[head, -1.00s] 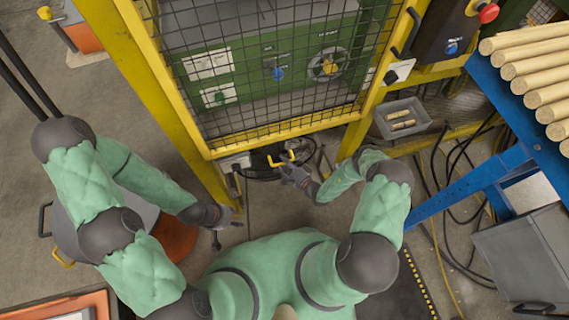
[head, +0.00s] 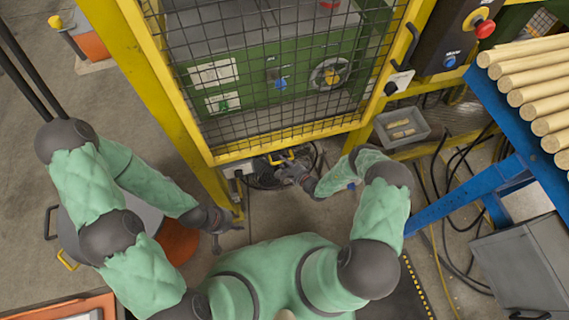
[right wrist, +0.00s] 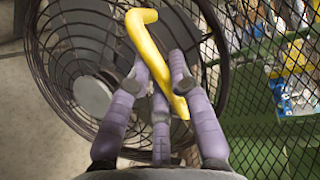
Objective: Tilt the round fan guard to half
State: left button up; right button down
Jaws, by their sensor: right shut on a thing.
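The round fan guard (right wrist: 62,72) is a dark ring of wire hoops, filling the left half of the right wrist view. Its exact tilt is hard to read. A yellow bent handle (right wrist: 150,48) lies across its right part and also shows in the head view (head: 276,160), partly under the mesh door's lower edge. My right gripper (head: 285,170) is shut on this handle; its purple-grey fingers (right wrist: 165,78) sit around the bar. My left gripper (head: 230,236) hangs empty at the left, apart from the guard, its fingers spread.
A yellow-framed mesh door (head: 285,142) stands just above my right gripper. A grey bin (head: 380,128) with wood pieces and a blue rack (head: 440,205) with dowels are to the right. Dark cables (head: 465,225) lie on the floor. A yellow post (head: 150,100) stands at left.

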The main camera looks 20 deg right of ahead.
jog(key=c, duration=1.1)
grip_release()
jog(key=shift+s, duration=0.15)
jog(key=v, duration=1.1)
jog(key=shift+s+d, duration=0.3)
